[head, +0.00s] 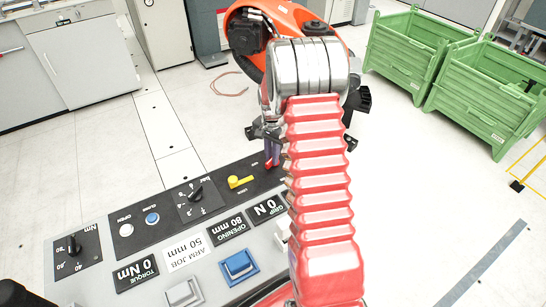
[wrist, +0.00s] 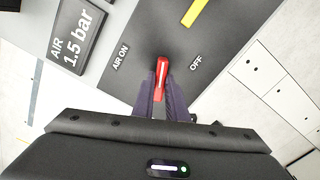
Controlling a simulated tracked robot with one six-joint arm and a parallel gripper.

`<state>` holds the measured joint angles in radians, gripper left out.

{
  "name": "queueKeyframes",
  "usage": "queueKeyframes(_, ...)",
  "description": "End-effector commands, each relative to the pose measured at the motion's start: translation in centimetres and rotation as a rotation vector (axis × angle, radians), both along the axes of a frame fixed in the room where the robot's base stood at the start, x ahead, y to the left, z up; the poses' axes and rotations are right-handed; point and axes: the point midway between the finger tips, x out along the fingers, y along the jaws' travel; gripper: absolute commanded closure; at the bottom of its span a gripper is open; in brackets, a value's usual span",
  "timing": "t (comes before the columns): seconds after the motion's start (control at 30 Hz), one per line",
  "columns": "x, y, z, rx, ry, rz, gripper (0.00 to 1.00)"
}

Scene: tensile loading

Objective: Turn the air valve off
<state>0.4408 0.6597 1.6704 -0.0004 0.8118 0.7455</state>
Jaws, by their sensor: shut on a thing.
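The air valve has a red lever (wrist: 162,72) on a dark panel plate (wrist: 215,50). The lever sits between the labels "AIR ON" on its left and "OFF" on its right in the wrist view. My gripper (wrist: 163,94) has its two dark purple fingers closed on the red lever from both sides. The lower part of the lever lies between the fingers and is partly hidden. In the head view my gripper (head: 272,150) reaches down at the back right end of the panel; only a little red of the lever (head: 268,163) shows there, beside my arm.
A yellow lever (head: 240,182) sits close by on the same plate. The control panel (head: 205,270) carries knobs, buttons and displays; an "AIR 1.5 bar" display (wrist: 77,38) is left of the valve. Green crates (head: 415,50) stand at the back right. Open floor lies right of my arm.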

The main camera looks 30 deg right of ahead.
Motion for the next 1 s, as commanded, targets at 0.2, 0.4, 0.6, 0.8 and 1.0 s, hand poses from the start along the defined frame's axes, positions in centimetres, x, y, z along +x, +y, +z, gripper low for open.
queueKeyframes(0.2, 0.42, 0.21, 0.07, 0.001, -0.002, -0.195, 1.00)
queueKeyframes(0.4, 0.64, 0.27, 0.07, 0.000, -0.002, -0.338, 1.00)
queueKeyframes(0.6, 0.77, 0.28, 0.09, 0.000, -0.002, -0.423, 1.00)
queueKeyframes(0.8, 0.83, 0.29, 0.10, 0.002, -0.002, -0.455, 1.00)
queueKeyframes(1.0, 0.84, 0.29, 0.10, 0.002, -0.002, -0.458, 1.00)
